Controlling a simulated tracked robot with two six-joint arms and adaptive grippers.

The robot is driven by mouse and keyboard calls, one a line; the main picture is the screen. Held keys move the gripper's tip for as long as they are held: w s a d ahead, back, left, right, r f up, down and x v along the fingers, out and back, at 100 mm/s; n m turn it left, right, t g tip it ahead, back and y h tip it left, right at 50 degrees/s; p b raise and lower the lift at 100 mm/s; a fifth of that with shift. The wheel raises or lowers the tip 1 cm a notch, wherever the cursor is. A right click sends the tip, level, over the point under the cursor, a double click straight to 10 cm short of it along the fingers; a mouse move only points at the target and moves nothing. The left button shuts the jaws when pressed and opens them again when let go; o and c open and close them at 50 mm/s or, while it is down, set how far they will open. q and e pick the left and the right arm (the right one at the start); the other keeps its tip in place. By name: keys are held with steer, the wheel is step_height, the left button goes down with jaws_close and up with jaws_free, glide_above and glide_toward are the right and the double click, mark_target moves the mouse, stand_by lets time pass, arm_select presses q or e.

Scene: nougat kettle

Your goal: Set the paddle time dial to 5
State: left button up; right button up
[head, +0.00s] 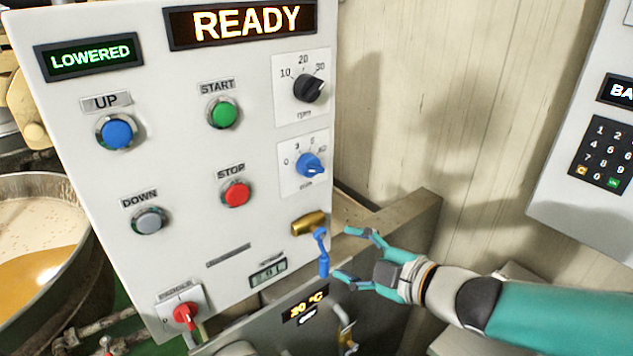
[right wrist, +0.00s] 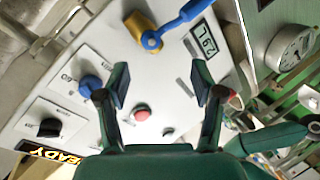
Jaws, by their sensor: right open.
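The blue dial (head: 309,165) sits on a white scale plate on the panel, below the black rpm dial. Its scale starts with 0 and 3; the later marks and the unit are too small to read surely. Its pointer seems turned to the right, but I cannot tell the exact setting. My right gripper (head: 352,255) is open and empty, right of and below the dial, beside the brass valve. In the right wrist view the dial (right wrist: 90,85) shows left of the open fingers (right wrist: 164,78), near the left finger. My left gripper is not in view.
The brass valve (head: 308,223) with its blue lever (head: 322,252) lies near my right fingers. The red STOP button (head: 236,194) and green START button (head: 223,113) are left of the dials. The kettle (head: 40,240) is at the left, a keypad box (head: 600,150) at the right.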

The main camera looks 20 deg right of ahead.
steer(key=s+d+r+n+t+b, duration=0.1)
steer(key=s+r+t, duration=0.15)
steer(key=r, duration=0.35)
steer(key=s+d+r+t+b, duration=0.1)
steer(key=s+d+r, duration=0.15)
steer(key=r, duration=0.25)
steer(key=b, duration=0.1)
glide_toward(319, 172)
steer(key=p+x, duration=0.1)
steer(key=x, duration=0.9)
steer(key=shift+w+a, duration=0.15)
steer(key=shift+w, duration=0.1)
steer(key=shift+c, duration=0.3)
steer(key=c, duration=1.1)
